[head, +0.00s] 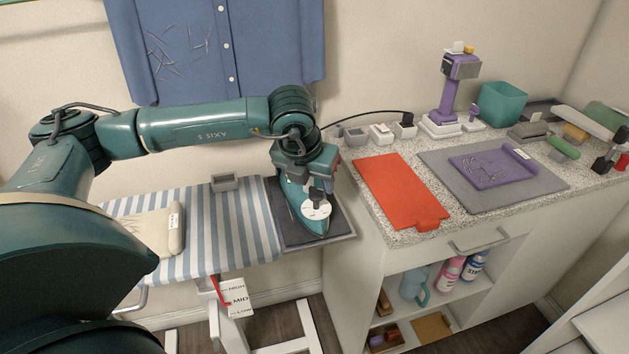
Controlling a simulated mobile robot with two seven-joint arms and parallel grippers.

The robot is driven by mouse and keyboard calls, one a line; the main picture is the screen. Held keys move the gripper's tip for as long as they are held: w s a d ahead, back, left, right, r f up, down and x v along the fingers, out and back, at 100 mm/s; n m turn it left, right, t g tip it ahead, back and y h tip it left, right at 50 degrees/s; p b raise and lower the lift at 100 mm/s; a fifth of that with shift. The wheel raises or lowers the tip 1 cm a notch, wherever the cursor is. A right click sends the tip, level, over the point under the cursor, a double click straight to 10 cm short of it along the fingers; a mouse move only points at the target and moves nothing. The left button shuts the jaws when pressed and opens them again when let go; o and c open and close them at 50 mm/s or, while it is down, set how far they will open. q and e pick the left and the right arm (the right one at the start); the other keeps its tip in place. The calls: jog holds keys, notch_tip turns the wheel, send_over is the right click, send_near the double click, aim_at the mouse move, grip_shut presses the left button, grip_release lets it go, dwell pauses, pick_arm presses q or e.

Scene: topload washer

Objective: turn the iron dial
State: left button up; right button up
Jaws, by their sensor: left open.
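The teal iron (302,214) stands on a dark rest plate (335,226) at the right end of the striped ironing board (240,228). A white round dial (316,208) with a dark knob sits on top of the iron. My left gripper (317,188) is open, right above the dial, with its dark fingers at the knob. I cannot tell whether the fingers touch the knob. My left arm comes in from the left and hides part of the iron's back. A tag (237,300) reading HIGH, MID and LOW hangs below the board; a red marker is beside it. My right gripper is not in view.
A folded beige cloth (155,231) and a small grey tray (225,182) lie on the board. The speckled counter (400,160) to the right holds a red mat (400,190), a grey mat (440,160) with a purple piece, and a purple stand (447,98). A blue shirt (200,50) hangs behind.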

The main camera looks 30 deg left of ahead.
aim_at(316, 198)
pick_arm(q)
jog(key=shift+x, duration=1.15)
jog(key=shift+c, duration=0.5)
jog(key=c, duration=0.9)
